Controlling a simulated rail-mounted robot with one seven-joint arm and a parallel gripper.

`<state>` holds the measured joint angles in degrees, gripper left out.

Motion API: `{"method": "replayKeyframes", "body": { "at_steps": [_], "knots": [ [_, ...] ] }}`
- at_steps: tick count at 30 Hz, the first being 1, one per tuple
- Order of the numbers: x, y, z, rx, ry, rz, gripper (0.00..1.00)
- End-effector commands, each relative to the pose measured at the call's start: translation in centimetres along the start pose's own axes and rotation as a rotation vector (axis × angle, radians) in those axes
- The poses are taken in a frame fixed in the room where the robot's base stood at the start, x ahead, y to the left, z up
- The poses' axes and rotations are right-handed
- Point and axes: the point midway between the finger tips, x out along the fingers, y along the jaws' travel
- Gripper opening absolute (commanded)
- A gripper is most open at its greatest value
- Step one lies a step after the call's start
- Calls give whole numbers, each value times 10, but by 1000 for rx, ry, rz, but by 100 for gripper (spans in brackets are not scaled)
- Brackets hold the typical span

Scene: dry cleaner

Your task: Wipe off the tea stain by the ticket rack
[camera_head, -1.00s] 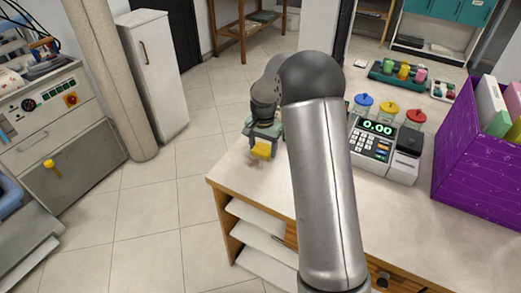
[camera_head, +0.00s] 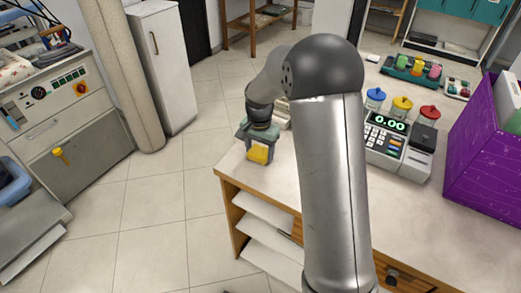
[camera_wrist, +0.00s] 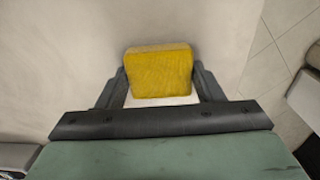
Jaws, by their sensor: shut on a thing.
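My gripper (camera_head: 258,145) is shut on a yellow sponge (camera_head: 258,154) and holds it low at the counter's left end. In the wrist view the sponge (camera_wrist: 158,72) sits between the two dark fingers. Whether it touches the counter top (camera_head: 300,185) cannot be told for sure. I cannot make out a distinct tea stain now; the sponge and gripper may cover part of it. A pale object (camera_head: 284,112) shows partly behind my wrist, and I cannot tell if it is the ticket rack.
On the counter are a cash register (camera_head: 398,145), lidded jars (camera_head: 401,106) and a purple box (camera_head: 490,150) at right. A tray with coloured cups (camera_head: 415,70) is farther back. The counter's left edge is close to the sponge, with open floor beyond.

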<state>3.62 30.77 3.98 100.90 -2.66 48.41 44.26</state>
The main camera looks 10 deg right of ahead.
Motion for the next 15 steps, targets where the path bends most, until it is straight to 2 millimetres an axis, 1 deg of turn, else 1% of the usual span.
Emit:
{"method": "replayKeyframes", "body": {
  "at_steps": [3,15],
  "knots": [
    [1,1,-11,1,-1,1,40],
    [1,-1,-45,-7,0,1,40]
  ]
}}
